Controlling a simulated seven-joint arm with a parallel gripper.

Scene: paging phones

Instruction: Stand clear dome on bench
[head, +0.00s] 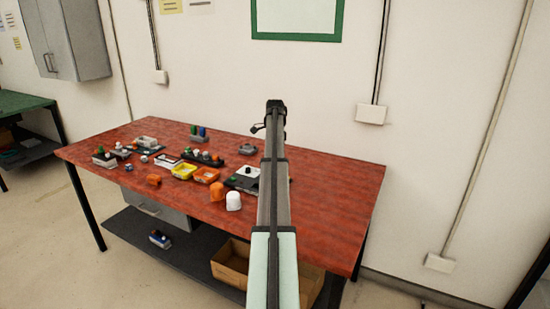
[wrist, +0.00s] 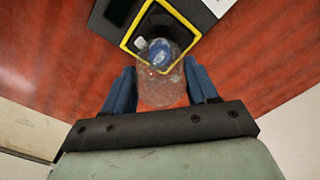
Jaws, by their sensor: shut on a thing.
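My gripper (wrist: 160,72) has blue fingers on both sides of a clear dome (wrist: 162,92) in the wrist view, and is shut on it. The dome is see-through and faintly speckled. A blue round thing (wrist: 160,52) shows at its far end; I cannot tell whether it is inside the dome or beyond it. The red bench (wrist: 255,65) lies beyond the dome; I cannot tell whether they touch. In the head view the bench (head: 330,195) stands against the wall. My arm reaches over it and hides the gripper and the dome.
A black square with a yellow frame (wrist: 128,42) lies beyond the dome. On the bench are a yellow tray (head: 184,171), an orange tray (head: 206,176), an orange cap (head: 217,191), a white cap (head: 233,201) and several small devices. The bench's right part looks clear.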

